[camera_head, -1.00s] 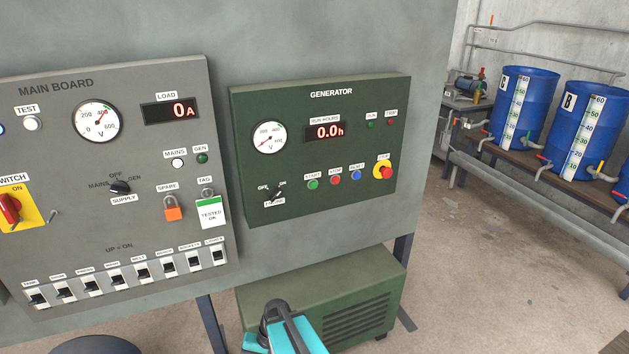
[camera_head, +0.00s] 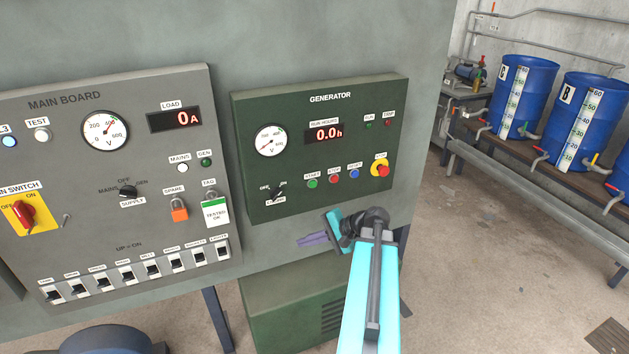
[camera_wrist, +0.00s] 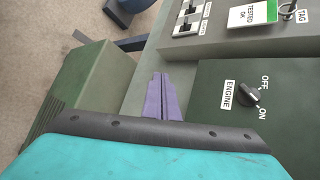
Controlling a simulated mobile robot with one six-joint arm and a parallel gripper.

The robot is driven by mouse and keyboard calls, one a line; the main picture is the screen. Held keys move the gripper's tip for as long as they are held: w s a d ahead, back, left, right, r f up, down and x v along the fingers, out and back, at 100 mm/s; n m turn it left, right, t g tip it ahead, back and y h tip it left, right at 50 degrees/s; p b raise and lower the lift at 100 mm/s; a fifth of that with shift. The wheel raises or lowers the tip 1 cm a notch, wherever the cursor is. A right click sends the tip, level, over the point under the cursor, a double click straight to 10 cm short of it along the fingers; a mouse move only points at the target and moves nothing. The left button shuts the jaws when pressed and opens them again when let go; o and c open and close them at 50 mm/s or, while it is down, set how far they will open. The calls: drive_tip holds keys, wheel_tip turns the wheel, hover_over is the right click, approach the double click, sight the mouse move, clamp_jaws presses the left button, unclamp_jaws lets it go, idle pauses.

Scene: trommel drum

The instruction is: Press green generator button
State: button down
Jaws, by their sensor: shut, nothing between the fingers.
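The green start button (camera_head: 312,183) is on the dark green generator panel (camera_head: 300,210), under a START label. It is in a row with a red stop button (camera_head: 334,179), a blue reset button (camera_head: 354,174) and a red emergency button on yellow (camera_head: 380,169). My gripper (camera_head: 302,240) is shut and empty, its purple fingers pointing left just below the panel's lower edge, apart from the green button. In the wrist view the shut fingers (camera_wrist: 162,100) are left of the engine switch (camera_wrist: 250,94); the green button is out of that view.
The engine switch (camera_head: 277,193) sits left of the buttons. The main board (camera_head: 100,200) with toggles and a red main switch (camera_head: 25,214) is at the left. A green generator housing (camera_head: 285,305) stands below the panel. Blue drums (camera_head: 585,110) stand on a bench at right.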

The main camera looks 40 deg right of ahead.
drive_tip(key=s+d+r+m+t+h+p, duration=0.1)
drive_tip(key=s+d+r+t, duration=0.1)
drive_tip(key=d+r, duration=0.6)
wheel_tip(320, 180, up, 4)
drive_tip(key=shift+s+d+f+m+t+p, duration=0.15)
drive_tip(key=shift+s+f+m+t+p, duration=0.2)
drive_tip(key=shift+s, duration=0.55)
drive_tip(key=shift+w+r, duration=0.1)
drive_tip(key=shift+w, duration=0.05)
drive_tip(key=w+d, duration=0.3)
drive_tip(key=w, duration=0.5)
drive_tip(key=shift+d, duration=0.15)
drive_tip(key=shift+w+d, duration=0.3)
drive_tip(key=shift+w, duration=0.5)
idle(2.4)
drive_tip(key=shift+s, duration=0.15)
drive_tip(key=shift+s+a, duration=0.3)
drive_tip(key=shift+s, duration=0.35)
drive_tip(key=shift+s, duration=0.1)
idle(0.3)
drive_tip(key=shift+s+a, duration=0.3)
drive_tip(key=shift+s, duration=0.45)
drive_tip(key=shift+s+a, duration=0.35)
drive_tip(key=shift+s, duration=0.4)
drive_tip(key=shift+s+a, duration=0.3)
drive_tip(key=shift+s, duration=0.45)
